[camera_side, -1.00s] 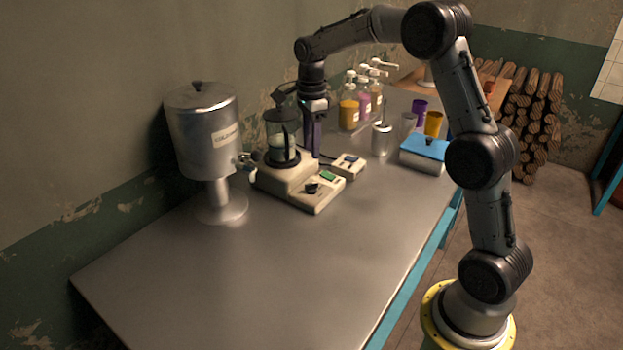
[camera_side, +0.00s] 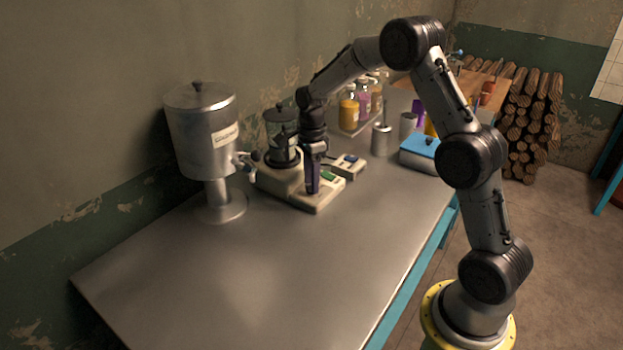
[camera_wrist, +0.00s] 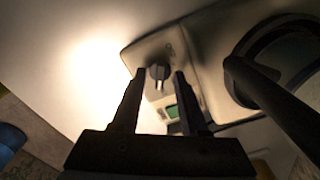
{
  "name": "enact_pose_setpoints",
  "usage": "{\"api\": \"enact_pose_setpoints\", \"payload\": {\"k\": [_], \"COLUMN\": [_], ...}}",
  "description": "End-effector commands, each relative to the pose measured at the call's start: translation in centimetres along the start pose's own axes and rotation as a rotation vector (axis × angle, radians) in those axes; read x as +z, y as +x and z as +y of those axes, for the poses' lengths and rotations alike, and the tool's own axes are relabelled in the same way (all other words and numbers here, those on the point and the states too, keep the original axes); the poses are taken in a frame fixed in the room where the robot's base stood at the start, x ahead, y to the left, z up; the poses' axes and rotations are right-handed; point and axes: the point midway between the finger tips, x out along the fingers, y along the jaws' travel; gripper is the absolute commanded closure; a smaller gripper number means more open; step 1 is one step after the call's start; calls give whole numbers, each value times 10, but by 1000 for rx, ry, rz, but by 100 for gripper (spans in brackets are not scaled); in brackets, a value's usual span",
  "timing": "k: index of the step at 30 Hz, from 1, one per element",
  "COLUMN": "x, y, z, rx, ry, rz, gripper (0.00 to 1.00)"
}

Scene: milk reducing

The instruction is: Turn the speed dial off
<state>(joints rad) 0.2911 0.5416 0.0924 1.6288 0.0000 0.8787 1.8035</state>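The speed dial (camera_wrist: 160,72) is a small dark knob with a light pointer on the cream base (camera_wrist: 138,52) of the mixing unit. In the wrist view it sits between the tips of my gripper (camera_wrist: 160,74), whose two dark fingers are spread apart. No contact between fingers and knob is clear. In the side view my gripper (camera_side: 312,190) points down over the front of the cream base (camera_side: 318,205) and hides the dial. The jar (camera_side: 280,140) stands on the back of the base; its dark handle shows in the wrist view. A green display (camera_side: 329,176) is beside the gripper.
A metal dispenser (camera_side: 205,130) stands to the left of the unit. A small white box (camera_side: 348,165), a metal canister (camera_side: 381,140) and a blue-lidded box (camera_side: 420,147) stand to the right. The front of the metal table (camera_side: 230,280) is clear.

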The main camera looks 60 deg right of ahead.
Motion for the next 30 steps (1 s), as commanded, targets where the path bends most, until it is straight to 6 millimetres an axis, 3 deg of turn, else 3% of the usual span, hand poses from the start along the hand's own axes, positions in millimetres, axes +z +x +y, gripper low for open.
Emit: {"api": "enact_pose_setpoints", "payload": {"k": [1,7,20,30], "x": [0,0,0,0], "y": [0,0,-1,-1], "z": [0,0,0,0], "rx": [0,0,0,-1], "ry": [0,0,-13,-176], "rz": [0,0,0,0], "gripper": [65,100,100,100]}}
